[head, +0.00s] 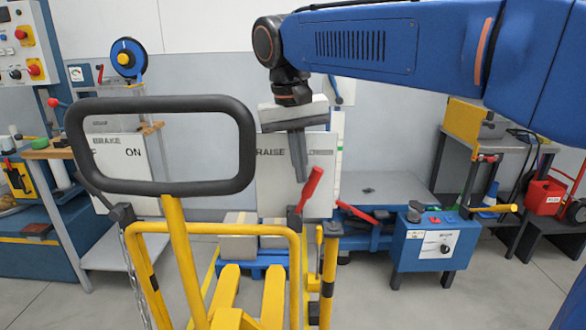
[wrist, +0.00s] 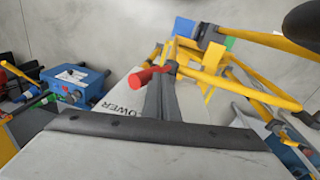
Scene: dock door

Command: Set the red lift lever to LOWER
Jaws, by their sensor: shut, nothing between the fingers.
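The red lift lever (head: 309,190) stands on the yellow pallet truck, its top leaning to the right, toward the blurred right-hand word on the pale sign plate (head: 270,180) behind it. RAISE is readable at the plate's left; LOWER shows in the wrist view. My gripper (head: 301,178) is shut and empty, its fingers pointing down just left of the lever's upper end. In the wrist view the red lever (wrist: 148,77) lies right at the fingertips (wrist: 165,78). I cannot tell whether they touch.
The truck's black loop handle (head: 245,150) rises left of my gripper. A blue control box (head: 432,243) is at the right, beside another red lever (head: 357,214). Open floor lies at the lower right.

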